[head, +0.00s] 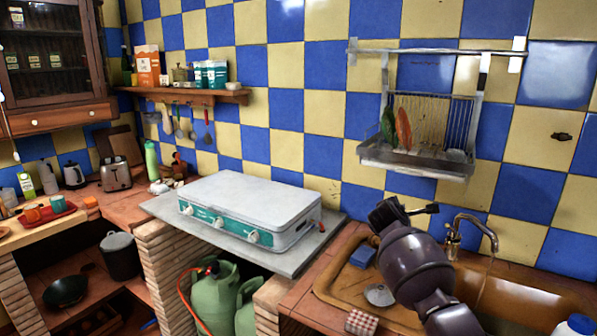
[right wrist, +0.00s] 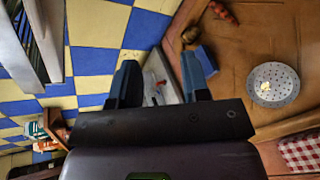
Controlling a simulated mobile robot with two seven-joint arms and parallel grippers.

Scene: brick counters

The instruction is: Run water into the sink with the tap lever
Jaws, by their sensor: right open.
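The metal tap (head: 470,233) stands at the back of the brown sink (head: 335,283), its curved spout pointing right. A thin pale streak below the spout looks like running water. The small lever is hard to make out beside the tap body. My right gripper (head: 408,211) is just left of the tap, apart from it as far as I can tell. In the right wrist view its two dark fingers (right wrist: 160,77) are spread with nothing held between them. The tap is not clearly seen there, but the sink (right wrist: 235,35) fills the right side. My left gripper is out of view.
A blue sponge (head: 362,256) and a round metal strainer (head: 379,295) lie in the sink area. A checked cloth (head: 362,322) is at the front edge. A dish rack (head: 418,160) hangs above. A white-topped stove (head: 250,205) stands to the left.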

